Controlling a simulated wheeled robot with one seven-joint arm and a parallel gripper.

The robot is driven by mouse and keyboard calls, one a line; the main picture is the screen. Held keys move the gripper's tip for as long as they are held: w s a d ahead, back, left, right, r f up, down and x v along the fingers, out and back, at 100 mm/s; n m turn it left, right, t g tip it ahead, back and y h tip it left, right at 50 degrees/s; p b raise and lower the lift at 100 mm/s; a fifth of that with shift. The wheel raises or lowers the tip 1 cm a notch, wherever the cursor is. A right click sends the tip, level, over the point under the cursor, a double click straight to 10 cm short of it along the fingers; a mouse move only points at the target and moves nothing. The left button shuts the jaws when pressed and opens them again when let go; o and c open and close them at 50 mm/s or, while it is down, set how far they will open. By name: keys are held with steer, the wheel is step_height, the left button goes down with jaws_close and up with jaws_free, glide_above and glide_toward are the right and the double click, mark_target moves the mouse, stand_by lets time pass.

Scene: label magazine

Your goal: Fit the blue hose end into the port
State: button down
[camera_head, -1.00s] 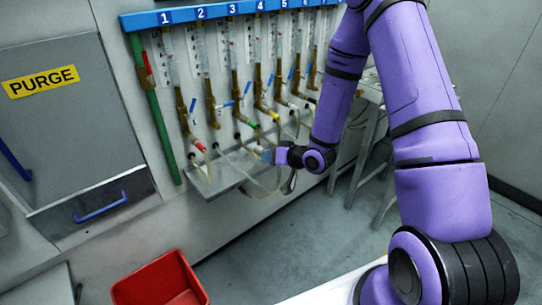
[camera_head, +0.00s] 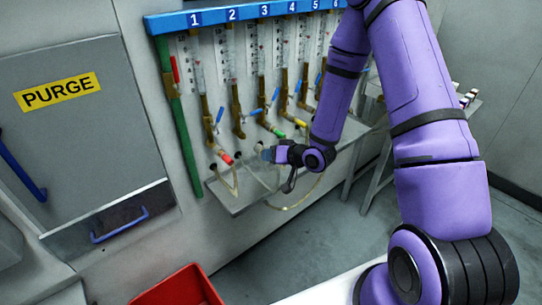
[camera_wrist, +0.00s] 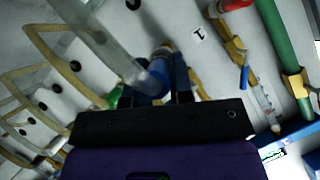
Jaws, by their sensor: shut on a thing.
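My gripper (camera_head: 265,153) is in front of the lower panel, below the numbered tubes, around columns 2 and 3. In the wrist view its two dark fingers (camera_wrist: 156,97) are shut on the blue hose end (camera_wrist: 158,80). A clear hose (camera_wrist: 108,42) runs from it to the upper left. The hose end looks apart from these holes. I cannot tell which port is meant.
A red-ended hose (camera_head: 226,158) hangs below tube 1, beside a green pipe (camera_head: 178,130). A grey shelf (camera_head: 232,200) juts out under the ports, with looping hoses above it. A red bin (camera_head: 180,288) and the purge cabinet (camera_head: 85,130) are at left.

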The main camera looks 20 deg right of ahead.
mark_target(263, 147)
steer(key=shift+w+a, duration=0.3)
steer(key=shift+w, duration=0.6)
steer(key=shift+w+a, duration=0.3)
steer(key=shift+w, duration=0.6)
steer(key=shift+w+a, duration=0.3)
steer(key=shift+w, duration=0.6)
steer(key=shift+w+a, duration=0.2)
steer(key=shift+w, duration=0.35)
steer(key=shift+w+a, duration=0.15)
steer(key=shift+w, duration=0.4)
steer(key=c, duration=0.9)
jaws_free()
steer(key=v, duration=1)
steer(key=shift+s+d+r, duration=0.15)
steer(key=shift+s+d, duration=0.1)
